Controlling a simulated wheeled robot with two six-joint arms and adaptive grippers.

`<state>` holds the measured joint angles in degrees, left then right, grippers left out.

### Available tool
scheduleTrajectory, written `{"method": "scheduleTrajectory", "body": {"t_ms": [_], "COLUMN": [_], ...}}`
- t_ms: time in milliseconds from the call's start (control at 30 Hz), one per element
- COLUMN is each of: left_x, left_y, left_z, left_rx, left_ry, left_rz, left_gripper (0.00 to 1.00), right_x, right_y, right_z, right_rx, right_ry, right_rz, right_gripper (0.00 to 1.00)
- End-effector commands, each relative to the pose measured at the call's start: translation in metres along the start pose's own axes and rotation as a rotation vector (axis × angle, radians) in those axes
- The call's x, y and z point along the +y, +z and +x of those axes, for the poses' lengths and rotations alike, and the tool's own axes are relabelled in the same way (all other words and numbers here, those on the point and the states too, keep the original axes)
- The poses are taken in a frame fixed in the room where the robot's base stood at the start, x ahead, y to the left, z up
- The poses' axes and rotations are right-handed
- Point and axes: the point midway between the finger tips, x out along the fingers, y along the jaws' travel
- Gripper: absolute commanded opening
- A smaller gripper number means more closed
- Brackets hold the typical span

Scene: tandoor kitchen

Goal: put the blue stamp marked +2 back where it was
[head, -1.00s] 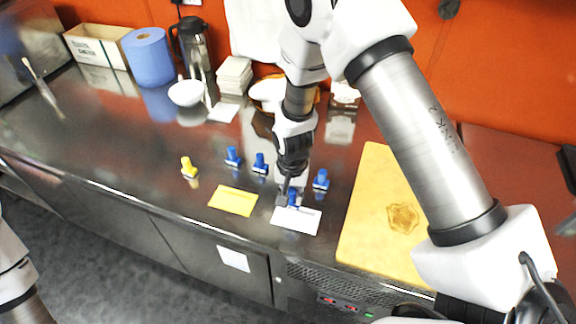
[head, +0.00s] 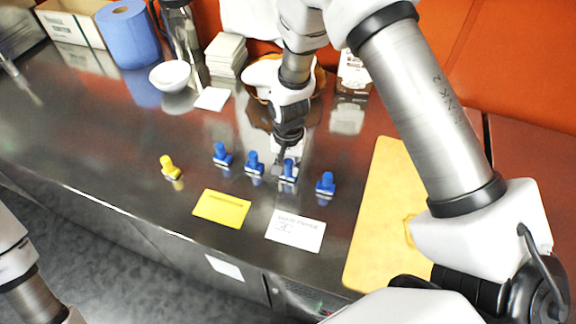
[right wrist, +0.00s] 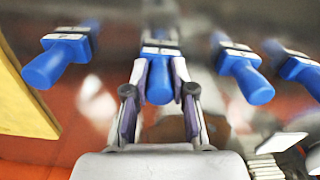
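Several blue stamps stand in a row on the steel counter. My right gripper (head: 284,166) is at the third from the left, a blue stamp (head: 288,172), with its fingers shut on the handle. In the right wrist view this stamp's handle (right wrist: 158,82) sits between the two fingers. The stamp is upright, in line with the others; I cannot tell whether it touches the counter. The markings on the labels are too blurred to read. The other blue stamps are a left one (head: 222,155), a second one (head: 254,164) and a right one (head: 326,185). My left gripper is out of view.
A yellow stamp (head: 171,168) stands at the left. A yellow card (head: 221,208) and a white card (head: 296,231) with dark print lie in front of the row. A yellow board (head: 372,220) is at the right. A white bowl (head: 170,76) and stacked white items (head: 226,54) stand behind.

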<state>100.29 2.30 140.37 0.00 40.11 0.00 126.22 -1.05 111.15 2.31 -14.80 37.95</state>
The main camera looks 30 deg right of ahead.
Motion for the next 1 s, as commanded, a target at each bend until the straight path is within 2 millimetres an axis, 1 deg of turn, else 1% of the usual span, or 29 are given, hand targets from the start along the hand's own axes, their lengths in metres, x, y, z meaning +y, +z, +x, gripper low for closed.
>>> {"method": "scheduleTrajectory", "body": {"t_ms": [33, 100, 367, 467, 567, 667, 800, 900, 1000], "left_x": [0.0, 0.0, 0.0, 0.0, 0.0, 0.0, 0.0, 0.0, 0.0], "left_y": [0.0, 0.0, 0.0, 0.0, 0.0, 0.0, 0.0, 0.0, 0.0], "left_z": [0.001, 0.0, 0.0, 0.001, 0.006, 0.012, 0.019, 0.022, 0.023], "left_rx": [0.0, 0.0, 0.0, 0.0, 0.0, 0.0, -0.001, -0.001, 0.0], "left_ry": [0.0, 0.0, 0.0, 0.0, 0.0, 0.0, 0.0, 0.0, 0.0], "left_rz": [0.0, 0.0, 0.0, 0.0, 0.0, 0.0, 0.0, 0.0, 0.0], "left_gripper": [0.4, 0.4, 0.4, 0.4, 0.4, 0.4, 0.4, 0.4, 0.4], "right_x": [0.0, 0.0, 0.0, 0.0, -0.001, -0.001, -0.001, -0.001, 0.0], "right_y": [0.0, 0.0, 0.0, 0.0, -0.001, -0.001, -0.001, -0.001, 0.0], "right_z": [0.001, 0.001, 0.0, -0.004, -0.017, -0.04, -0.077, -0.1, -0.114], "right_rx": [0.0, 0.0, 0.0, 0.001, 0.003, 0.005, 0.006, 0.004, 0.002], "right_ry": [0.0, 0.0, 0.0, -0.001, -0.003, -0.004, -0.004, -0.003, -0.001], "right_rz": [0.0, 0.0, 0.0, 0.0, 0.0, -0.001, -0.001, -0.001, -0.001], "right_gripper": [0.28, 0.5, 0.5, 0.5, 0.5, 0.5, 0.5, 0.5, 0.5]}}
